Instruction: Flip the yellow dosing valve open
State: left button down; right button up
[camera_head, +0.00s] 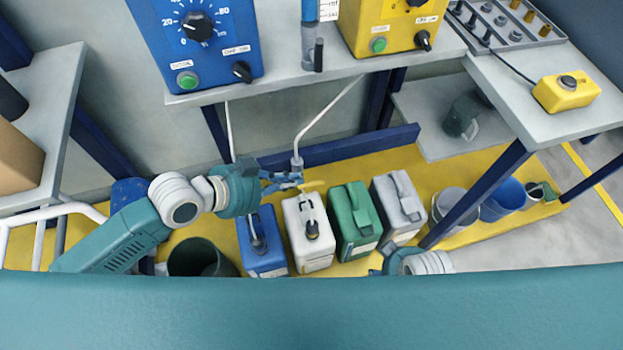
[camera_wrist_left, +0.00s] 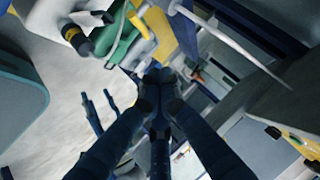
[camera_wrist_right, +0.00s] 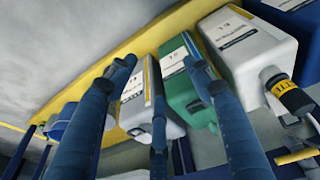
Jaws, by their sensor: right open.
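The yellow dosing valve (camera_head: 312,186) shows as a short yellow lever at the lower end of a pale tube, above the white jug (camera_head: 310,245). It points to the right in the head view. My left gripper (camera_head: 298,180) is beside it, with its fingertips close to the lever and partly covering the valve body. In the left wrist view the left fingers (camera_wrist_left: 160,78) converge and look shut, with nothing clearly between them. Contact with the lever cannot be told. My right gripper (camera_wrist_right: 160,75) is open and empty, below the jugs in the head view and mostly hidden there.
A blue jug (camera_head: 262,245), a green jug (camera_head: 353,225) and a grey jug (camera_head: 398,208) stand beside the white jug on the yellow floor. A dark bucket (camera_head: 200,258) is at left. The shelf with the blue control box (camera_head: 195,50) overhangs behind.

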pick_arm(q)
jog(key=b, duration=0.2)
send_over(312, 185)
jog(key=s, duration=0.2)
notch_tip(312, 185, down, 5)
jog(key=shift+w+a+f+b, duration=0.1)
jog(key=shift+w+f+b, duration=0.2)
jog(key=shift+f, duration=0.45)
jog(key=shift+w+f+b, duration=0.1)
jog(key=shift+w+f, duration=0.3)
jog(key=shift+f, duration=0.35)
pick_arm(e)
jog(key=w+v, duration=0.1)
jog(key=v, duration=0.9)
jog(key=shift+r+t, duration=0.3)
jog(key=shift+r, duration=0.1)
pick_arm(q)
jog(key=shift+w+r, duration=0.1)
pick_arm(e)
jog(key=shift+w+d+f, duration=0.1)
jog(key=shift+w+f, duration=0.05)
